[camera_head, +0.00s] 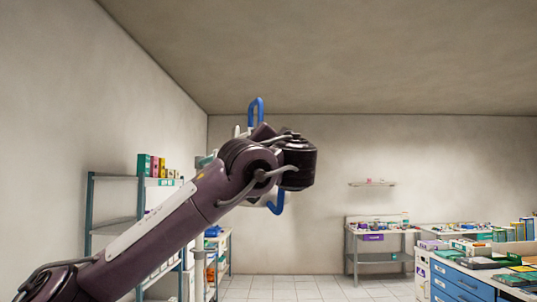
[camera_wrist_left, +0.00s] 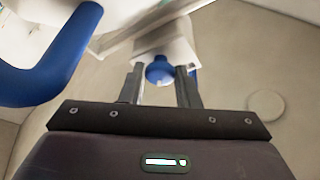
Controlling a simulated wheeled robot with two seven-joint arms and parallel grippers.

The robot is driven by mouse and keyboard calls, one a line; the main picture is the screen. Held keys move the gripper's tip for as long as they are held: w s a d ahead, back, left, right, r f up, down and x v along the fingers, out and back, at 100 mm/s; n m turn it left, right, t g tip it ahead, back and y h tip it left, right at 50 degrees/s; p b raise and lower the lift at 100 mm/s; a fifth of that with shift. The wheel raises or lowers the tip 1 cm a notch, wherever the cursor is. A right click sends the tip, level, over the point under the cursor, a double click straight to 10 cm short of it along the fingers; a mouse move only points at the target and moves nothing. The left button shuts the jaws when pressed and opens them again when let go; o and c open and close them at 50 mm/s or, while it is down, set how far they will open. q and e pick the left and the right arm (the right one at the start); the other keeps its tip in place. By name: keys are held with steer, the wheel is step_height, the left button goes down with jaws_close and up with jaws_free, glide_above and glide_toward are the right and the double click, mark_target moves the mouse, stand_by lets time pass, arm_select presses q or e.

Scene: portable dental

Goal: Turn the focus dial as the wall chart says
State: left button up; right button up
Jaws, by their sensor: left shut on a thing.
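A blue round dial (camera_wrist_left: 159,72) sits on a white housing (camera_wrist_left: 172,42) in the left wrist view. My left gripper (camera_wrist_left: 160,80) has one finger on each side of the dial and is shut on it. The dial's markings cannot be read. A thick blue handle (camera_wrist_left: 50,88) curves in at the left of that view. In the head view, blue handles (camera_head: 256,108) (camera_head: 277,203) show above and below my left arm, which hides the dial and the gripper's fingers. No wall chart shows. My right gripper is not in view.
A shelf rack (camera_head: 90,215) with boxes stands at the left wall. A work table (camera_head: 347,240) and a blue-drawer cabinet (camera_head: 462,285) with supplies stand at the right. A small wall shelf (camera_head: 372,184) hangs at the back. Some tiled floor (camera_head: 300,287) is clear.

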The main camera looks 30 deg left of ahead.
arm_select(q)
steer(key=shift+m, duration=0.6)
steer(key=o, duration=1)
steer(key=shift+w+a, duration=0.1)
steer(key=shift+c, duration=0.2)
steer(key=b+v, duration=0.4)
steer(key=v, duration=0.4)
steer(key=shift+a, duration=0.1)
